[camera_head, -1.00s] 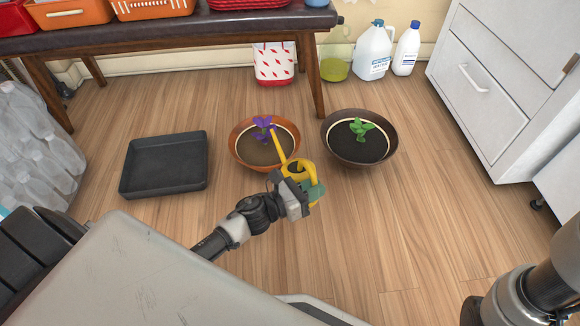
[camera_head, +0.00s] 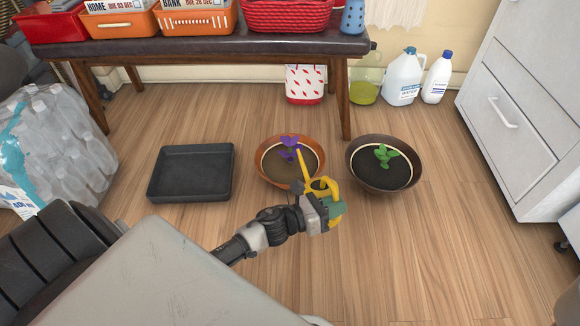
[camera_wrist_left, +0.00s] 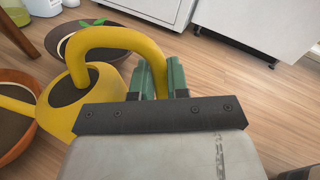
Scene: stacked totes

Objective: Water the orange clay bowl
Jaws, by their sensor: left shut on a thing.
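The orange clay bowl (camera_head: 264,178) stands on the floor with brown soil and a purple plant (camera_head: 289,147) in it. My left gripper (camera_head: 328,205) is at the bowl's near right side, shut on the yellow watering can (camera_head: 330,187). The can's spout reaches up and left over the bowl, with its tip close to the plant. In the left wrist view the yellow can (camera_wrist_left: 100,85) fills the left half, and the orange bowl (camera_wrist_left: 28,142) shows at the left edge. I cannot see any water coming out. My right gripper is not in view.
A dark brown bowl (camera_head: 358,180) with a green plant stands just right of the orange bowl. A black tray (camera_head: 190,190) lies to the left. A bench (camera_head: 200,50) with baskets stands behind. White drawers (camera_head: 510,120) are at the right. The front floor is clear.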

